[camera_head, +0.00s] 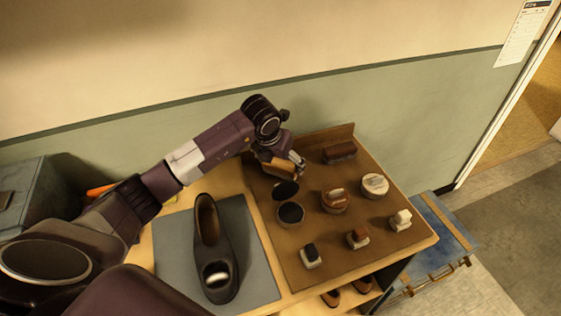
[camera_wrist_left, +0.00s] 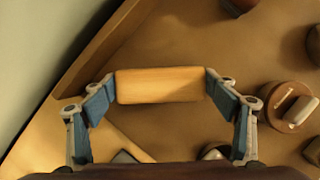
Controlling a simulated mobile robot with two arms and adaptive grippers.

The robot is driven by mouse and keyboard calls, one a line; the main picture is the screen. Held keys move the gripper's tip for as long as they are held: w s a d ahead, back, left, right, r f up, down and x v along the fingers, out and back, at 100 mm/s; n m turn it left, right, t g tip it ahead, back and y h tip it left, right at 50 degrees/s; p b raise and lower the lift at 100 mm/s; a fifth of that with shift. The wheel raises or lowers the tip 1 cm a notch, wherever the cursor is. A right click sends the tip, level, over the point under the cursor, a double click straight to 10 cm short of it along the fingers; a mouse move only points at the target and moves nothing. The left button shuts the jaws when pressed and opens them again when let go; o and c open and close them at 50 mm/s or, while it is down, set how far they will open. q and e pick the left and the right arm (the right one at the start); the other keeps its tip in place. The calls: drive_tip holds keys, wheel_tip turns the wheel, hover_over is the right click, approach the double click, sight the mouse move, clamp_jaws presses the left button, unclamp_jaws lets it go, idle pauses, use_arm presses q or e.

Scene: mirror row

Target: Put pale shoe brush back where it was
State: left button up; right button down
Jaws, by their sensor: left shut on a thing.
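The pale shoe brush (camera_wrist_left: 160,85) is a light wooden block held crosswise between the fingers of my left gripper (camera_wrist_left: 160,88) in the left wrist view. In the head view my left gripper (camera_head: 284,163) is at the back left of the brown board (camera_head: 290,250), with the pale brush partly hidden under it. The fingers touch both ends of the brush. I cannot tell whether its underside touches the board. My right gripper is not in view.
A dark brush (camera_head: 340,152) lies at the board's back. Dark round tins (camera_head: 290,212), a brown-topped tin (camera_head: 334,201), a pale tin (camera_head: 375,185) and small brushes (camera_head: 358,238) stand nearby. A black shoe (camera_head: 212,250) is on a grey mat (camera_head: 175,245) to the left.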

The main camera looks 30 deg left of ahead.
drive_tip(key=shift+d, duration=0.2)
use_arm(q)
drive_tip(key=shift+f, duration=0.15)
drive_tip(key=o, duration=1.1)
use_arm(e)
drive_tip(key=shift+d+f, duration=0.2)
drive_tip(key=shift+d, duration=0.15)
use_arm(q)
drive_tip(key=shift+o, duration=0.2)
drive_tip(key=shift+r, duration=0.3)
drive_tip(key=shift+s+r, duration=0.15)
drive_tip(key=shift+r, duration=0.1)
drive_tip(key=b+v, duration=0.2)
drive_tip(key=v, duration=0.9)
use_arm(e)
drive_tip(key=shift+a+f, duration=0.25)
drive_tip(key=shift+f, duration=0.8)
use_arm(q)
drive_tip(key=shift+d+r, duration=0.1)
